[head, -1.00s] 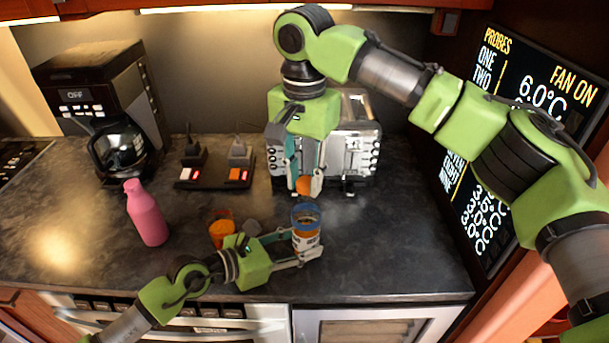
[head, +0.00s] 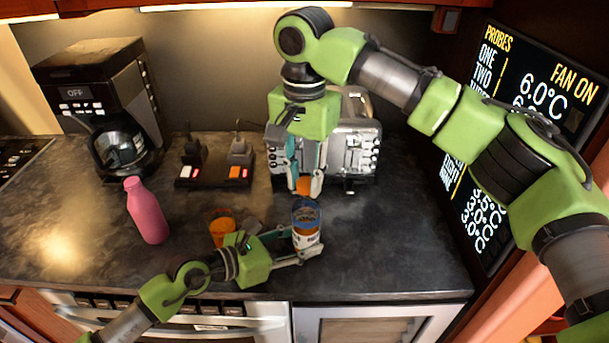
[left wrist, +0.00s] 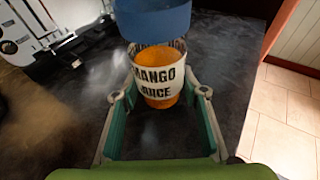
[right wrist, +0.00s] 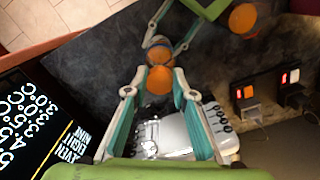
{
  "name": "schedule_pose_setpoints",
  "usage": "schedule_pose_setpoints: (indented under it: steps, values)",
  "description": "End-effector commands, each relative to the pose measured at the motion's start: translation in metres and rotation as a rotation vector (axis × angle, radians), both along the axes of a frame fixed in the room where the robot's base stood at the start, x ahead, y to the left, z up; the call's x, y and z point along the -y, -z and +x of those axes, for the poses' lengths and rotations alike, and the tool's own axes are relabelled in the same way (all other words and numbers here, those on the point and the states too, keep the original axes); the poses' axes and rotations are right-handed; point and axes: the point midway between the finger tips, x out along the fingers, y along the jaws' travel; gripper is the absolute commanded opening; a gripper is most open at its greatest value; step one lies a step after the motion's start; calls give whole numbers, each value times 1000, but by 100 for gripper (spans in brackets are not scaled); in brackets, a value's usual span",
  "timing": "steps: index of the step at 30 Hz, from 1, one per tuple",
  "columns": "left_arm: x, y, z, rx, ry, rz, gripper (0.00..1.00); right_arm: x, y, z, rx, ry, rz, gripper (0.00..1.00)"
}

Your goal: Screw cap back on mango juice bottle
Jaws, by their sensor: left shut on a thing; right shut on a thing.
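The mango juice bottle (head: 306,236) stands upright near the front of the counter, with a white label and a blue band at its top. My left gripper (head: 308,252) is shut around its lower part. In the left wrist view the bottle (left wrist: 158,82) sits between the fingers and shows orange contents. My right gripper (head: 304,191) points down behind the bottle and is shut on an orange cap (head: 303,184). The cap (right wrist: 160,80) also shows between the fingertips in the right wrist view. The cap appears apart from the bottle; the exact gap is unclear.
An orange container (head: 222,230) and a small grey object stand left of the bottle, by my left gripper. A pink bottle (head: 147,212) stands farther left. A toaster (head: 355,150), power strip (head: 213,183) and coffee maker (head: 115,100) line the back. The counter's right side is clear.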

Motion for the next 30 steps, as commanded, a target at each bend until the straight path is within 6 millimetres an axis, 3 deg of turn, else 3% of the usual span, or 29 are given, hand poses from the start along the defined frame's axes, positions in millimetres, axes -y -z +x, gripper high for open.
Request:
schedule_pose_setpoints:
  steps: [13,14,15,16,23,26,30]
  values:
    - [0,0,0,0,0,0,28,0,3,0,-2,0,-2,12]
    - [0,0,0,0,0,0,28,0,3,0,-2,0,-2,29]
    - [0,0,0,0,0,0,28,0,3,0,-2,0,-2,39]
    - [0,0,0,0,0,0,28,0,3,0,-2,0,-2,43]
    - [0,0,0,0,0,0,28,0,2,0,0,0,-1,43]
    - [0,0,0,0,0,0,28,0,2,0,0,0,-1,60]
    - [0,0,0,0,0,0,28,0,1,0,0,0,-1,60]
